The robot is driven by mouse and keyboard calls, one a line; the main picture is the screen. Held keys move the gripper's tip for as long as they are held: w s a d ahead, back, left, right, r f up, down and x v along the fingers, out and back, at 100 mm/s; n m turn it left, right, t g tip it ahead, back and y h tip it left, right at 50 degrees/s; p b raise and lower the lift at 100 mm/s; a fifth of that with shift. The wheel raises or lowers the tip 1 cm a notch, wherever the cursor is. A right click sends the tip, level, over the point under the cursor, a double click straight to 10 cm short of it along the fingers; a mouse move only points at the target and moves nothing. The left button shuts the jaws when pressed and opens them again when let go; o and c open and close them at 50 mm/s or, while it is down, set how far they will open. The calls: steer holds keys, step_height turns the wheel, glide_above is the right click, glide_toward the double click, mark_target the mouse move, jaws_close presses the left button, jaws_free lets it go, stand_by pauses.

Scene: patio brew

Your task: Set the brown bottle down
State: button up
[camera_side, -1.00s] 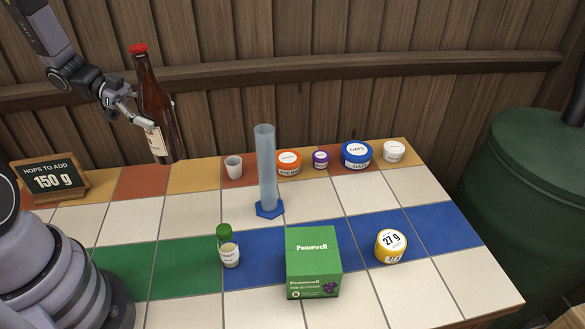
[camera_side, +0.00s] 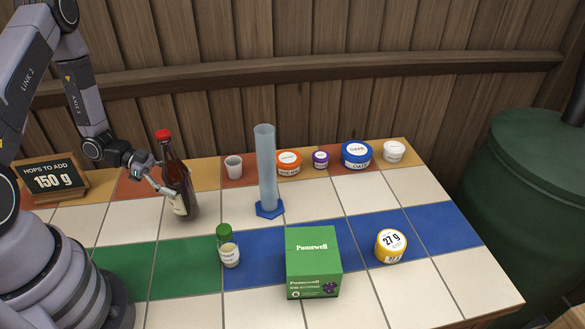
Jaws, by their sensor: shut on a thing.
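The brown bottle (camera_side: 176,180) has a red cap and a pale label and is nearly upright. It is over the white tiles in the left half of the table, left of the clear cylinder. My gripper (camera_side: 172,191) is shut on the bottle's body from the left. The bottle's base looks at or very close to the tiles; I cannot tell whether it touches them.
A clear cylinder on a blue base (camera_side: 267,209) stands right of the bottle. A white cup (camera_side: 233,167) is behind, and a green-capped jar (camera_side: 228,248) and green box (camera_side: 314,262) are in front. A chalkboard sign (camera_side: 50,177) stands at left. White tiles left of the cylinder are clear.

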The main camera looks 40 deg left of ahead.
steer(key=shift+f, duration=0.75)
steer(key=shift+f, duration=0.1)
steer(key=o, duration=1.2)
steer(key=shift+o, duration=0.2)
